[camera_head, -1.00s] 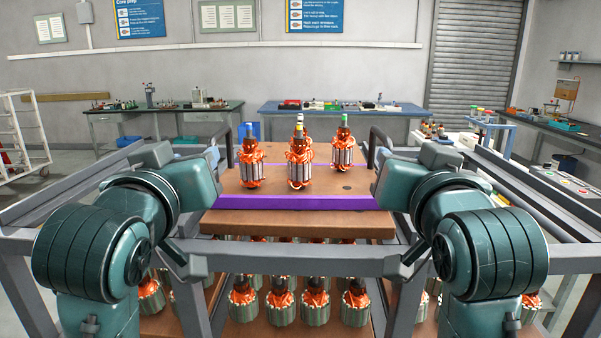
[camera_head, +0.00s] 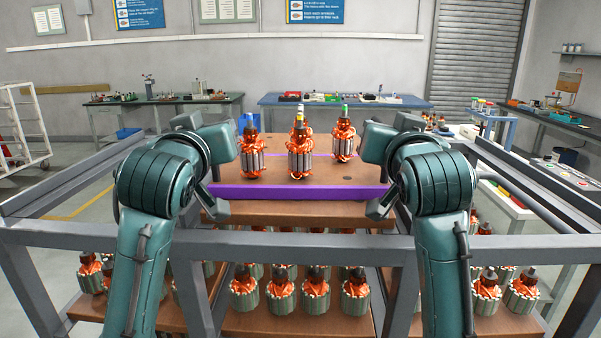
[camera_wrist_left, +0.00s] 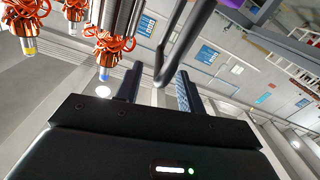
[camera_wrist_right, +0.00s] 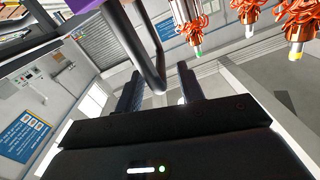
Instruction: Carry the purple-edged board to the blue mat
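The purple-edged board (camera_head: 300,192) is a brown slab with a purple strip along its near edge and a thin one at the back. It lies level on the rack, centred between my arms. I cannot pick out a blue mat.
A grey metal rack (camera_head: 300,241) frames the board, with more armatures (camera_head: 244,289) on a lower shelf. A blue table (camera_head: 270,101) and a green table (camera_head: 170,101) stand against the back wall. A bench (camera_head: 540,118) runs along the right. A white cart (camera_head: 25,135) stands left.

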